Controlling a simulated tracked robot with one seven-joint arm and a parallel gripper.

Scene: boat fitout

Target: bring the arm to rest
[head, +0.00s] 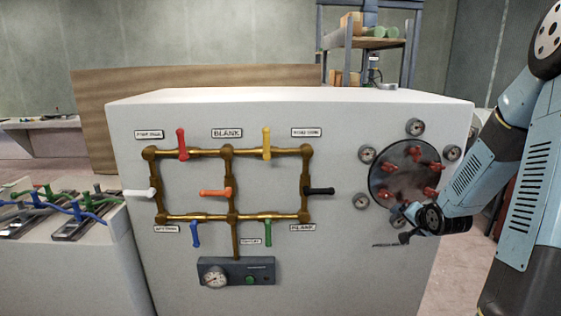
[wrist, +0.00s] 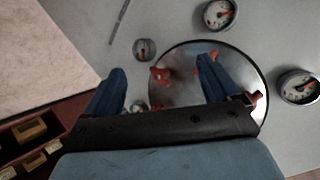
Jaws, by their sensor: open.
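My arm comes in from the right edge of the head view and bends down, with my gripper (head: 400,225) in front of the lower right of the white cabinet (head: 330,250). In the wrist view my gripper (wrist: 160,72) has its two blue fingers spread wide with nothing between them. Beyond the fingers is a round metal plate (head: 385,182) with several red handles, which also shows in the wrist view (wrist: 190,85). The fingers overlap the plate's edge in the picture; I cannot tell whether they touch it.
Several gauges (head: 415,127) ring the plate. A brass pipe grid (head: 230,153) with coloured lever handles is on the cabinet's left and middle, above a grey gauge box (head: 237,272). A bench with blue and green valves (head: 75,210) stands left. A shelf rack (head: 375,43) stands behind.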

